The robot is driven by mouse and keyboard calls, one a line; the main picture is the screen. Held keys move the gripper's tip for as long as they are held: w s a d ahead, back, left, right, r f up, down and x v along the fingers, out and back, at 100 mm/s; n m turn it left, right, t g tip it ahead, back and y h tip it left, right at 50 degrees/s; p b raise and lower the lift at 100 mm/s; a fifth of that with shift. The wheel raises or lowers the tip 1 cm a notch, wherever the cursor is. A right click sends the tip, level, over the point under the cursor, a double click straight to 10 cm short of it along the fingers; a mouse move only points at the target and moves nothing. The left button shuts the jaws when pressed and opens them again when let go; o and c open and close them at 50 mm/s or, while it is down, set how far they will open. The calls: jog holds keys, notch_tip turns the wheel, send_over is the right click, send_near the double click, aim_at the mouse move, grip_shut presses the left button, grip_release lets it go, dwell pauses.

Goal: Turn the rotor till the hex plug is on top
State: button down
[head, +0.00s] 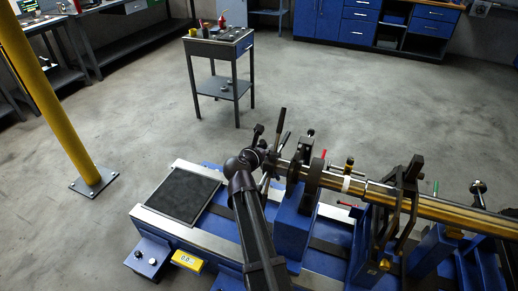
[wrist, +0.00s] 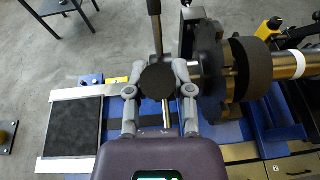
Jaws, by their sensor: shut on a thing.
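The rotor (head: 440,211) is a long brass-coloured and steel shaft lying across the blue stand at the right. It also shows in the wrist view (wrist: 292,68), with dark discs near its left end. At that end is a spoked handle with dark grips; one grip (head: 282,121) points up in the head view. My gripper (head: 256,158) is at this handle. In the wrist view its two fingers (wrist: 158,88) are shut on a round dark grip end (wrist: 157,78) facing the camera. I cannot make out the hex plug in either view.
A dark square mat (head: 182,194) lies on the stand left of my arm. A yellow display box (head: 187,261) sits at its front. A small cart (head: 220,60) stands behind on clear floor. A yellow post (head: 50,110) is at the left.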

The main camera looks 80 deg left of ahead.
jog(key=shift+w+a+r+p, duration=0.1)
jog(key=shift+a+r+p, duration=0.2)
jog(key=shift+a, duration=0.2)
jog(key=shift+w+a+r+p, duration=0.15)
jog(key=shift+a+r, duration=0.1)
jog(key=shift+a, duration=0.25)
jog(key=shift+w+a+r+p, duration=0.15)
jog(key=shift+w+a, duration=0.1)
jog(key=shift+a, duration=0.15)
jog(key=shift+w+a+r+p, duration=0.15)
jog(key=shift+w+a, duration=0.1)
jog(key=shift+a, duration=0.15)
jog(key=shift+c, duration=2.4)
grip_release()
jog(key=shift+f, duration=0.1)
jog(key=shift+w, duration=0.2)
